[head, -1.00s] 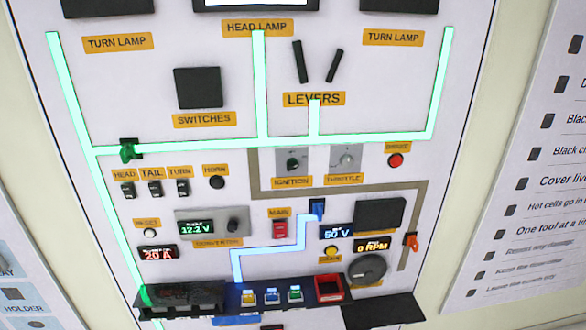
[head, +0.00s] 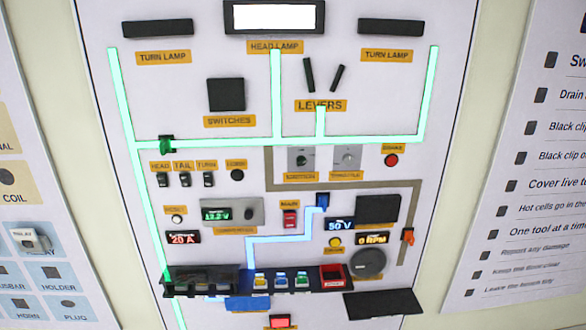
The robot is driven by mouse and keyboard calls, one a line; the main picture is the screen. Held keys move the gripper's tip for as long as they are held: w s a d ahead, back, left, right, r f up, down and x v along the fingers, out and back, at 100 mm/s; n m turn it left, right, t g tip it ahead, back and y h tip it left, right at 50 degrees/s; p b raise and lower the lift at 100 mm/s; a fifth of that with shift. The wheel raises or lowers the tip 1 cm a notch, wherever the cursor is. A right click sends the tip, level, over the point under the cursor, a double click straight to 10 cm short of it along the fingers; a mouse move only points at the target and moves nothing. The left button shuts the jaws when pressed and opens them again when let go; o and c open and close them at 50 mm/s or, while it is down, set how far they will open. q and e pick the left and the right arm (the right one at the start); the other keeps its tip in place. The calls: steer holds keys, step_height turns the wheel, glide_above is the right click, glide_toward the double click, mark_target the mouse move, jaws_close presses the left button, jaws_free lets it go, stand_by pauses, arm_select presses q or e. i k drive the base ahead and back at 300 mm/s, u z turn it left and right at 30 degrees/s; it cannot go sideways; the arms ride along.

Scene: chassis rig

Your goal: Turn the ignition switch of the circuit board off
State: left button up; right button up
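The circuit board (head: 215,115) is a white upright panel in the middle of the head view. Its ignition switch (head: 301,159) is a dark knob on a small grey plate, above a yellow IGNITION label (head: 300,177). The knob's exact angle is too small to read. Nothing covers the switch. Neither of my grippers shows in the head view.
The throttle knob (head: 347,158) sits close to the right of the ignition. A red brake button (head: 391,160) is further right. A dark shelf (head: 345,288) and a tray (head: 384,304) stick out low on the board. Posters hang on both sides.

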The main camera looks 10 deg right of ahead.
mark_target(302, 160)
steer(key=u, duration=0.85)
steer(key=i, duration=0.95)
steer(key=z, duration=2.05)
